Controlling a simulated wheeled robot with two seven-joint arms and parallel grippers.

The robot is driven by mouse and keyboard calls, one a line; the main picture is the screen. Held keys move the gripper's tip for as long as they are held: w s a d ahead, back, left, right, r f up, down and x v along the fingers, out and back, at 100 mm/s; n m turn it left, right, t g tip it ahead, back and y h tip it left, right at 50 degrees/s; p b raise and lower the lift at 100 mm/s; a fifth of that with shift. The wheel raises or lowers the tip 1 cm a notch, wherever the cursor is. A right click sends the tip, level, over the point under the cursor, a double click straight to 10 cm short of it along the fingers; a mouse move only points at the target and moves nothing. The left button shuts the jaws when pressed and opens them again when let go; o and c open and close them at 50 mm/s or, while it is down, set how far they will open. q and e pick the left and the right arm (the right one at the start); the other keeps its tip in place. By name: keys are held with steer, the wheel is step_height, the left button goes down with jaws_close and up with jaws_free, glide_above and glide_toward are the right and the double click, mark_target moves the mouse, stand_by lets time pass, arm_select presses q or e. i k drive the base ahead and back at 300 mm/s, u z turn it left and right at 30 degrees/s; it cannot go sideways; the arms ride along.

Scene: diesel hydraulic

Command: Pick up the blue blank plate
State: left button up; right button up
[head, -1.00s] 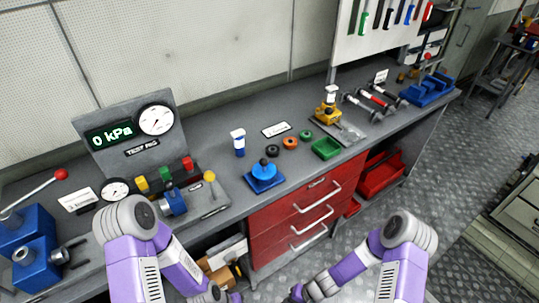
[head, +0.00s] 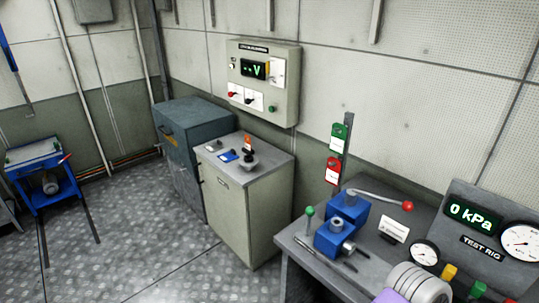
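A small flat blue piece (head: 228,156) lies on the top of a beige cabinet (head: 246,215) in the middle of the head view. It may be the blue blank plate, but it is too small to tell for sure. Beside it stand a dark round-based piece (head: 248,164) and a small orange-topped item (head: 248,143). Neither of my grippers is in view. Only a grey and purple part of one of my arms shows at the bottom right, over the workbench.
A workbench (head: 295,241) at the lower right holds a blue pump (head: 342,225) with a red-knobbed lever and a test rig (head: 490,225). A dark cabinet (head: 185,150) stands left of the beige one. A blue stand (head: 45,180) is far left. The floor between is clear.

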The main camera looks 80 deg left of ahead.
mark_target(227, 157)
steer(key=u, duration=2.75)
steer(key=k, duration=0.3)
steer(key=u, duration=1.3)
steer(key=i, duration=1.95)
steer(key=u, duration=0.3)
steer(key=i, duration=2)
steer(key=z, duration=1.5)
steer(key=i, duration=1.05)
steer(key=z, duration=1.2)
steer(key=i, duration=0.25)
steer(key=z, duration=0.15)
